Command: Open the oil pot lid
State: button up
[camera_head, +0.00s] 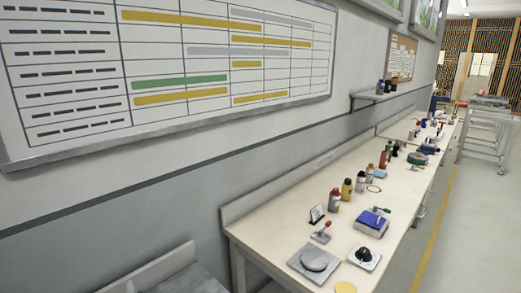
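My gripper is not in view. I cannot tell for sure which thing is the oil pot. On the long pale bench (290,228), a square grey plate with a round grey disc (314,261) on it lies near the front end. Right of it is a white base with a black knob (365,256). Several upright bottles stand further back, among them a grey one with a red cap (335,200), a yellow one with a dark cap (347,188) and a grey one with a dark cap (361,182). Their caps appear to be on.
The floor (470,225) right of the bench, beyond a yellow line, is clear.

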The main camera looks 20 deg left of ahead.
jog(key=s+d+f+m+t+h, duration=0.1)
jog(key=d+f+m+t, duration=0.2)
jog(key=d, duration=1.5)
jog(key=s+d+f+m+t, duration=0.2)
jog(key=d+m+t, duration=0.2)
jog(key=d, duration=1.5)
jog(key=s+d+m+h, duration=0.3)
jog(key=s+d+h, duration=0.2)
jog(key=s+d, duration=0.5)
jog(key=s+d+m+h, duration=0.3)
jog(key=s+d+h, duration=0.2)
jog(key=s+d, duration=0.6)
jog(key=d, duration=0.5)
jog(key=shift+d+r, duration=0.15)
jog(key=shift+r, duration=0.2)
